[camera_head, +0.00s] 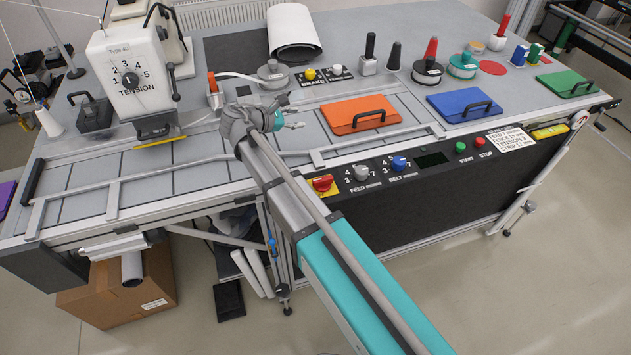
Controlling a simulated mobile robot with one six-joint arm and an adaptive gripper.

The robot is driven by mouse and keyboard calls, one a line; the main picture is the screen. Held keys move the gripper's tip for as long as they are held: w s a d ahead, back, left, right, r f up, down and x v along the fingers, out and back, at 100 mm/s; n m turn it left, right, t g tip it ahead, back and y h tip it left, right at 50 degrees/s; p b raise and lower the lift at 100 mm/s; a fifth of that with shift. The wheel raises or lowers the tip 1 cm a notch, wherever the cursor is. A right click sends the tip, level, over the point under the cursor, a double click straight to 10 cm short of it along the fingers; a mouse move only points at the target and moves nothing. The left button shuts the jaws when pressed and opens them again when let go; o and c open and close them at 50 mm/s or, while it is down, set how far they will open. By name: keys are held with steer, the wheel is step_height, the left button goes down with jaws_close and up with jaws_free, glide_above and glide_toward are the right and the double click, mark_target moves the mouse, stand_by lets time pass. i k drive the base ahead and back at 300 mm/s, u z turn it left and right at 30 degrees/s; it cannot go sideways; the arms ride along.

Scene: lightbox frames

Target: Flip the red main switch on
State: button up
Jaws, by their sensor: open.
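The red main switch (322,183) is a rotary knob on a yellow plate at the left end of the black front control panel (460,200). Its on/off marking is too small to read. My arm comes up from the lower right and passes just left of the switch. My gripper (301,125) is above the tabletop, up and to the left of the switch, and points right toward the orange plate. It is small in view, open and apart from the switch. Nothing is seen between its fingers.
Beside the switch are the grey FEED knob (361,173), blue BELT knob (398,163), a dark display, green START button (460,147) and red STOP button (478,142). An orange plate (340,122) with a black handle lies behind. A metal rail (375,143) runs along the front edge.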

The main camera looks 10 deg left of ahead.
mark_target(322, 184)
steer(key=u, duration=0.85)
steer(key=k, duration=0.5)
steer(key=z, duration=0.1)
